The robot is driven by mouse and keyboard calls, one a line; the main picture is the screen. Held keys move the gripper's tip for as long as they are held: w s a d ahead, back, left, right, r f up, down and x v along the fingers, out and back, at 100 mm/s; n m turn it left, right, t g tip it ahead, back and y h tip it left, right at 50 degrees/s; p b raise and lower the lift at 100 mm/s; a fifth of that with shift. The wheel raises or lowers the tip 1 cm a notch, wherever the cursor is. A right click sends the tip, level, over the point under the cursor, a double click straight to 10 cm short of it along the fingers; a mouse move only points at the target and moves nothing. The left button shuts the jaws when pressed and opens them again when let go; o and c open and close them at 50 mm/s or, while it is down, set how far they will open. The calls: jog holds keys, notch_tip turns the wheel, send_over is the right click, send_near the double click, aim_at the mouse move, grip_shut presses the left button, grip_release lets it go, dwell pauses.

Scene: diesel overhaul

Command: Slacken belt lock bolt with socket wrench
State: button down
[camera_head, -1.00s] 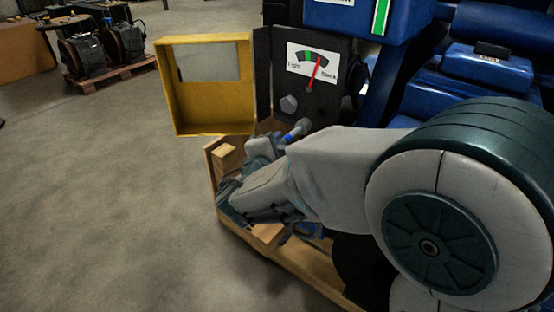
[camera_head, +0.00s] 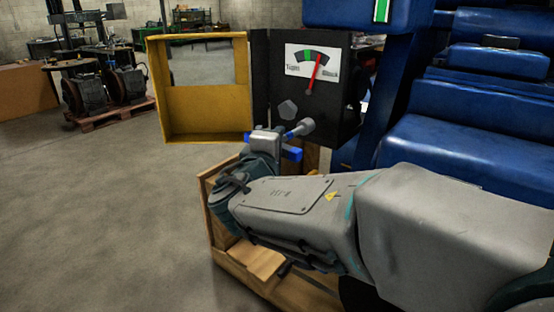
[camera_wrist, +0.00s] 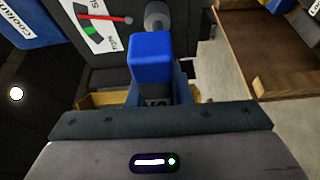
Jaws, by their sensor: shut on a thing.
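The black belt lock box (camera_head: 330,118) carries a white gauge (camera_head: 318,62) with a red needle between "Tight" and "Slack". The grey angular lock bolt (camera_head: 287,109) stands out from the box face below the gauge. My gripper (camera_head: 268,143) is shut on the socket wrench, which has a blue handle (camera_head: 291,153) and a grey socket end (camera_head: 304,127). The socket end is just right of and below the bolt in the picture; I cannot tell the gap in depth. The wrist view shows the blue handle (camera_wrist: 151,58) with the grey socket (camera_wrist: 157,15) beyond it. The bolt is not clearly visible there.
A yellow cover (camera_head: 207,125) hangs open left of the box. A wooden tray (camera_head: 250,262) lies below my arm. Blue engine parts (camera_head: 460,150) fill the right side. The floor (camera_head: 110,220) at left is clear.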

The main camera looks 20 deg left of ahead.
aim_at(290, 133)
jog(key=shift+w+d+f+m+t+h+b, duration=0.25)
jog(key=shift+m+b, duration=0.7)
jog(key=shift+b, duration=1.55)
jog(key=shift+s+a+r+m+t+h+b, duration=0.15)
jog(key=shift+m+t+b, duration=0.5)
jog(key=shift+b, duration=1.9)
jog(key=shift+w+d+m+t+h+b, duration=0.15)
jog(key=shift+m+b, duration=1.05)
jog(key=shift+b, duration=1.3)
jog(key=shift+w+b, duration=0.2)
jog(key=shift+b, duration=0.15)
jog(key=shift+w+d+r+b, duration=0.2)
jog(key=shift+w+d, duration=0.1)
jog(key=shift+w, duration=0.4)
jog(key=shift+w+d+r+b, duration=0.1)
jog(key=shift+w+d+b, duration=0.15)
jog(key=shift+w, duration=0.4)
jog(key=shift+d+f+b, duration=0.1)
jog(key=shift+b, duration=0.4)
